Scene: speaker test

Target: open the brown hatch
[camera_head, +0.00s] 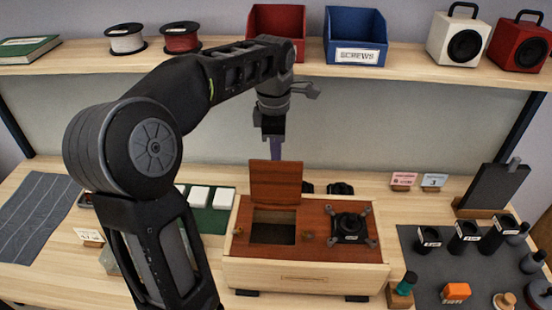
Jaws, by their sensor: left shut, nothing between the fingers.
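The brown hatch (276,182) stands raised, roughly upright, on the reddish-brown top of a light wooden box (305,277). In front of it a square dark opening (273,228) shows in the box top. My left arm comes in from the left and bends down over the box. Its gripper (276,150) is shut and empty, just above and behind the top edge of the raised hatch. The fingertips end close to that edge, and I cannot tell whether they touch it. My right gripper is not in view.
A black speaker driver (350,225) sits in the box top, right of the opening. A grey mat (415,236) with black cups and small parts lies to the right. White blocks (198,196) are left of the box. A shelf (400,63) with bins and speakers runs behind.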

